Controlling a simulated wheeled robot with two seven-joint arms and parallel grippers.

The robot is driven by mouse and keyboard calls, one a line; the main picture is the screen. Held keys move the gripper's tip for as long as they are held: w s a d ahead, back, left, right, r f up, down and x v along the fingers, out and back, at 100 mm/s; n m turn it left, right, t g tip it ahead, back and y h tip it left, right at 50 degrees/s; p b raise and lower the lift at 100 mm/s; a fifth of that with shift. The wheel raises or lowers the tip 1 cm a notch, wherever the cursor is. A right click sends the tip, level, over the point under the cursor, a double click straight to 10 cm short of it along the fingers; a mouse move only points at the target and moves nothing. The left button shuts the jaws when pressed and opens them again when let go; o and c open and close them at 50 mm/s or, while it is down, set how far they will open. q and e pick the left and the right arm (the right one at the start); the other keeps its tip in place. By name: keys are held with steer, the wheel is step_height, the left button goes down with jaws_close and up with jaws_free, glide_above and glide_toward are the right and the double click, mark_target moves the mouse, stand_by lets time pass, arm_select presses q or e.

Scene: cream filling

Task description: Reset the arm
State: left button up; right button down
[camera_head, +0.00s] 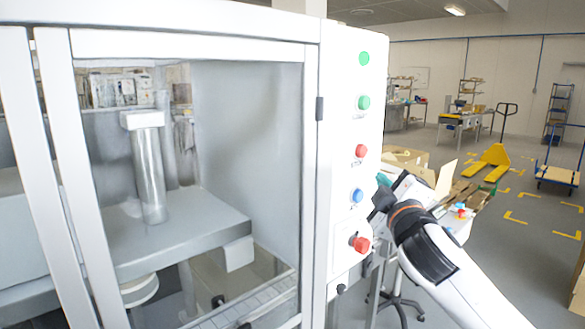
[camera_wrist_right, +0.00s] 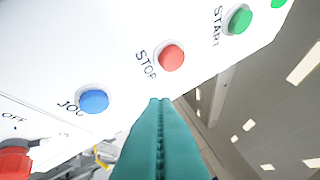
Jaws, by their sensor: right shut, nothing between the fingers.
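My right gripper (camera_head: 383,186) is beside the machine's white control panel (camera_head: 345,95) in the head view. In the right wrist view its teal fingers (camera_wrist_right: 160,125) are shut together with nothing between them. The fingertips are in front of the panel near its edge, below the red STOP button (camera_wrist_right: 171,57) and right of the blue JOG button (camera_wrist_right: 94,101). I cannot tell that they touch the panel. The green START button (camera_wrist_right: 238,18) shows at the upper right. My left gripper is not in view.
The filling machine (camera_head: 165,45) with a glazed, framed front fills the left of the head view. Behind my right arm stand a cluttered table (camera_head: 462,228) and cardboard boxes. A yellow pallet jack (camera_head: 492,160) and a cart (camera_head: 557,175) stand on the open floor at right.

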steer(key=s+a+f+m+g, duration=0.1)
steer(key=s+f+m+g, duration=0.2)
steer(key=f, duration=0.7)
steer(key=s+f+m+g, duration=0.1)
steer(key=s+f+g, duration=0.3)
steer(key=f, duration=0.6)
steer(key=s+a+f+m+g, duration=0.1)
steer(key=s+f, duration=0.5)
steer(key=f, duration=0.5)
steer(key=s+f+m+g, duration=0.25)
steer(key=s+f, duration=0.25)
steer(key=s, duration=0.3)
steer(key=s+d+f+m+g, duration=0.1)
steer(key=s+f+g, duration=0.2)
steer(key=s+f, duration=0.35)
steer(key=s+f+m+g, duration=0.2)
steer(key=s+f+g, duration=0.1)
steer(key=s, duration=0.7)
step_height(320, 180, down, 29)
steer(key=s+g+b, duration=0.1)
steer(key=s+b, duration=0.1)
steer(key=s+d+f+g, duration=0.1)
steer(key=s+d+f, duration=0.2)
steer(key=s+f, duration=1.2)
steer(key=shift+s+d+f+n+b, duration=0.15)
steer(key=shift+s+f+n+b, duration=0.25)
steer(key=shift+f, duration=0.2)
steer(key=shift+g, duration=0.25)
